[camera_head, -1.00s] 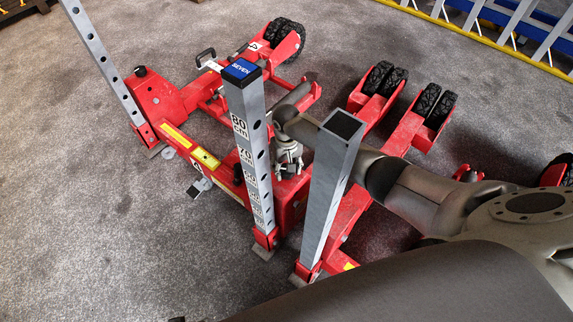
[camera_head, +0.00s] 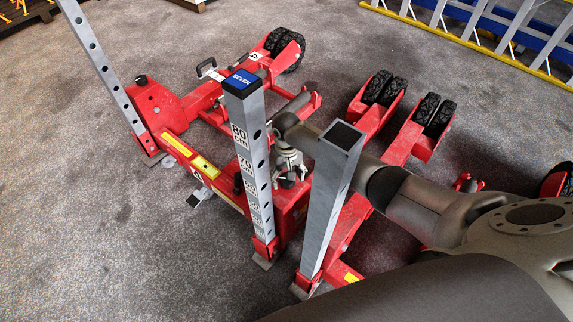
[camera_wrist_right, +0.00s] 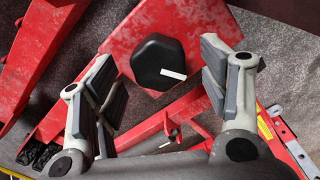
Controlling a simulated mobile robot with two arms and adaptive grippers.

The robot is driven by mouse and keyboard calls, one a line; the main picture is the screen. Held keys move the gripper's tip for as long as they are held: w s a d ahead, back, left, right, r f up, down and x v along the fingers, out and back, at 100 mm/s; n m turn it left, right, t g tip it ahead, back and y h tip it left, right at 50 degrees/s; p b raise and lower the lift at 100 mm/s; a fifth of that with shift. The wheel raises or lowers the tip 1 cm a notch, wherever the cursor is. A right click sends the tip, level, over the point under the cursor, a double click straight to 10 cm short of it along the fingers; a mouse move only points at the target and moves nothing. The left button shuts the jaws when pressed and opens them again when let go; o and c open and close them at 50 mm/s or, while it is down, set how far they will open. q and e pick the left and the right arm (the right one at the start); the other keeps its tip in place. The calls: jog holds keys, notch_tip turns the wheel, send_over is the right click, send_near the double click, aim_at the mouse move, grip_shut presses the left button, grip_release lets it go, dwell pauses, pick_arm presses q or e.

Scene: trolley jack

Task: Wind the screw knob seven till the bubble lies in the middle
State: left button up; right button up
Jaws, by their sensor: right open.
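A black lobed knob (camera_wrist_right: 158,60) with a white mark sits on a red plate in the right wrist view. My right gripper (camera_wrist_right: 162,88) is open, its fingers on either side of the knob with gaps; I see no contact. In the head view my right gripper (camera_head: 290,172) is low among the red jack parts, behind the grey post with a blue cap marked SEVEN (camera_head: 241,79). The knob cannot be made out there. A red jack beam (camera_head: 215,182) carries yellow labels. No bubble can be made out in either view. My left gripper is not in view.
A second grey post (camera_head: 331,200) stands in front of my right arm. Another holed post (camera_head: 98,62) rises at the left. Black twin wheels (camera_head: 384,88) are behind. A yellow and blue ladder-like frame (camera_head: 480,40) lies at the back right. Grey floor (camera_head: 80,210) is clear at the left.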

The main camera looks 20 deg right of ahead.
notch_tip(320, 180, up, 11)
jog(key=shift+r, duration=0.15)
dwell(0.6)
